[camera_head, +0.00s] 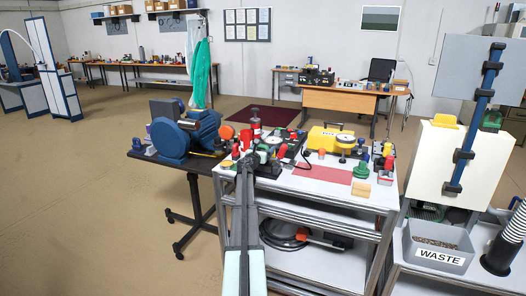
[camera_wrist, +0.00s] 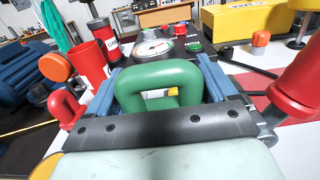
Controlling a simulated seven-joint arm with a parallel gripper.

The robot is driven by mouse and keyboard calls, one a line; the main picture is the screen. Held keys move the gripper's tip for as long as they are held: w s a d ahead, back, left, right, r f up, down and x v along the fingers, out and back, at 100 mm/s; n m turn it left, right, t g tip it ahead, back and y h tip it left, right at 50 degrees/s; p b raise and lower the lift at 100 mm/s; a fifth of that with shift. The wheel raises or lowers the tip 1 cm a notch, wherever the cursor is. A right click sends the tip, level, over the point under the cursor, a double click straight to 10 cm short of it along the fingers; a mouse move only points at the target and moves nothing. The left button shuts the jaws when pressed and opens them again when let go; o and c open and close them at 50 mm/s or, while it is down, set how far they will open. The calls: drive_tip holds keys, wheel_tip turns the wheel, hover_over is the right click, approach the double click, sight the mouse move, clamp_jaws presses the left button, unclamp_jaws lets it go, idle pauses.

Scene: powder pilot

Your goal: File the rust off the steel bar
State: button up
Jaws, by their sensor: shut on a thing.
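My gripper (camera_wrist: 160,62) fills the lower part of the wrist view, with one blue finger on each side of a green rounded loop-shaped thing (camera_wrist: 155,76). It is shut on this green thing, which has a small yellow and white mark in its opening. In the head view my arm reaches up from the bottom centre to the left part of the white cart top (camera_head: 305,183); the gripper's tips are too small and crowded to make out there. I cannot make out a file or a rusty steel bar in either view.
Close ahead are a round dial gauge (camera_wrist: 152,48), a red cylinder (camera_wrist: 90,65) and a larger red part (camera_wrist: 295,85) at right. A yellow case (camera_head: 330,138) stands on the cart. A blue motor machine (camera_head: 185,130) is left; a grey WASTE bin (camera_head: 438,259) is right.

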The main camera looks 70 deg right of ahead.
drive_tip(key=shift+r, duration=2.95)
wheel_tip(320, 180, up, 3)
